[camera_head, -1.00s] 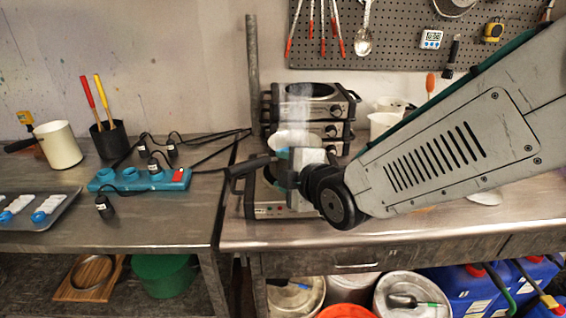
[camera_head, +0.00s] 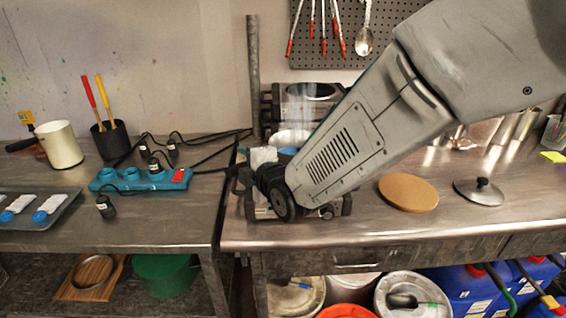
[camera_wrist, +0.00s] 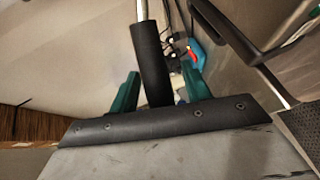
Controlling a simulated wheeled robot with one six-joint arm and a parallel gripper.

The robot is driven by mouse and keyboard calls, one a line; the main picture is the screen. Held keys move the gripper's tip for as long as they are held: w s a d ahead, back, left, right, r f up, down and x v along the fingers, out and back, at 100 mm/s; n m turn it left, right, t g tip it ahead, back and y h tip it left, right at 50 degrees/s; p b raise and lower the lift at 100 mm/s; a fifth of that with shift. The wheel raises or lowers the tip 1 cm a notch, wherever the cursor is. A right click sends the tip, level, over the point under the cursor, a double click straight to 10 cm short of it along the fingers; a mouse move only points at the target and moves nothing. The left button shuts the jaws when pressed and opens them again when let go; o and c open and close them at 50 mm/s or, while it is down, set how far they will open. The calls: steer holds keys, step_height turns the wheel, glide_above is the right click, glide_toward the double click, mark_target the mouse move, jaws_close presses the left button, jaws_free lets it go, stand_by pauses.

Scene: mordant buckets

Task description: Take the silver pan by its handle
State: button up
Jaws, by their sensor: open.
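In the wrist view, a black handle (camera_wrist: 152,65) with a silver rod at its far end stands between the two green fingers of my gripper (camera_wrist: 160,88). The fingers are open, one on each side of the handle, with a gap visible on the right. In the head view, a pale, shiny round vessel (camera_head: 290,138), which looks like the silver pan, shows behind my arm at the back of the right bench. My gripper (camera_head: 262,157) is just left of it. My arm hides much of the pan and its handle there, and the fingertips are unclear.
A stacked steel appliance (camera_head: 318,98) stands behind my arm against the wall. A teal power strip (camera_head: 140,180) with black cables lies on the left bench. A brown round board (camera_head: 408,192) and a dark lid (camera_head: 479,191) lie on the right bench (camera_head: 440,226).

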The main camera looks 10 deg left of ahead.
steer(key=shift+c, duration=0.3)
jaws_close()
steer(key=shift+r, duration=0.1)
steer(key=shift+r, duration=0.15)
